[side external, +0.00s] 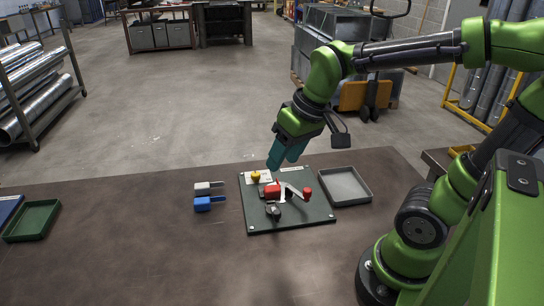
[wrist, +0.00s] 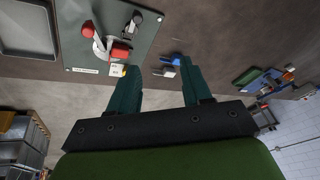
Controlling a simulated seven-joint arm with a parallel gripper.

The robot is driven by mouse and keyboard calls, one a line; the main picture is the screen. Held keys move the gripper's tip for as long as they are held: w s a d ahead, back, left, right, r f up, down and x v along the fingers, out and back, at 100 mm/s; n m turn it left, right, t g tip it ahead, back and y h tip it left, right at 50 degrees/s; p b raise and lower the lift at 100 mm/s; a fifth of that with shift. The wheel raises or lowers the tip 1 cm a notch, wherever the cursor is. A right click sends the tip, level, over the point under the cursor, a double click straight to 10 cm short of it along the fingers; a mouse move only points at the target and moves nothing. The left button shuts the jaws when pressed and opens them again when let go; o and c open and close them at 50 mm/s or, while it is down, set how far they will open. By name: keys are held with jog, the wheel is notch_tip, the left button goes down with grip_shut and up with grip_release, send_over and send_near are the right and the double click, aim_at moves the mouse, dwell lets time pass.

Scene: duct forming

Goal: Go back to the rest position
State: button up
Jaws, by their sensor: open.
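My gripper (side external: 285,158) is open and empty, with two teal fingers. It hangs tilted above the far edge of the dark green board (side external: 305,222). In the wrist view the two fingers (wrist: 158,82) stand wide apart with nothing between their tips but bare table and two small blocks beyond. The fingers appear apart from all of these.
A grey tray (side external: 366,194) lies right of the board. A white block (side external: 203,187) and a blue block (side external: 203,204) with prongs lie to its left. A green tray (side external: 34,236) is at the far left. The table between blocks and green tray is clear.

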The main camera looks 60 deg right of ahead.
jog(key=shift+s+a+r+m+t+y, duration=0.15)
jog(key=shift+s+a+r+m+t, duration=0.2)
jog(key=shift+s+t, duration=0.25)
jog(key=shift+s+a+r+m+t+y, duration=0.15)
jog(key=shift+s+r+m+t+y, duration=0.1)
jog(key=shift+s+r+t, duration=0.3)
jog(key=shift+s+a+r+m+t+y, duration=0.1)
jog(key=shift+s+a+r+m+t, duration=0.3)
jog(key=shift+s, duration=0.3)
